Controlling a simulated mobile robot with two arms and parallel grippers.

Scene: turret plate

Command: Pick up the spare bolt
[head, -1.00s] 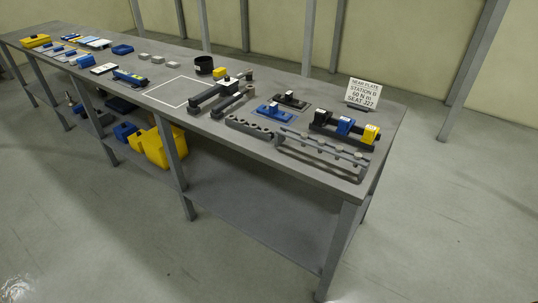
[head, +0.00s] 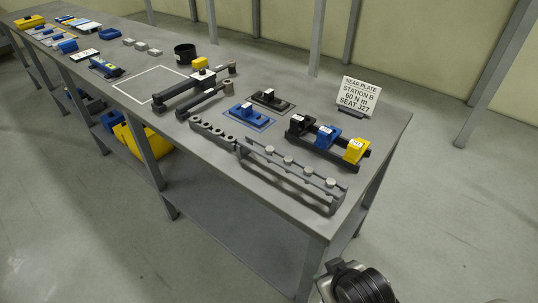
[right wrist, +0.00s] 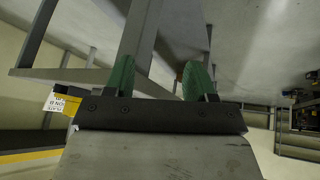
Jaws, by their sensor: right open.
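Several round grey bolt heads (head: 288,160) stand along a grey rack (head: 315,195) at the table's near right edge. I cannot tell which bolt is the spare one. A lower grey block with a row of holes (head: 212,132) lies just left of the rack. My right gripper (right wrist: 158,80) shows in the right wrist view with its two green fingers apart and nothing between them. A dark rounded part of my arm shows at the bottom of the head view. My left gripper is not in view.
Black, blue and yellow blocks (head: 327,136) sit on a dark rail behind the rack. A sign (head: 357,97) stands at the back right. A blue fixture (head: 248,113), a long dark tool (head: 185,94) and a black cup (head: 185,54) lie farther left. A white-outlined square (head: 148,84) is mostly clear.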

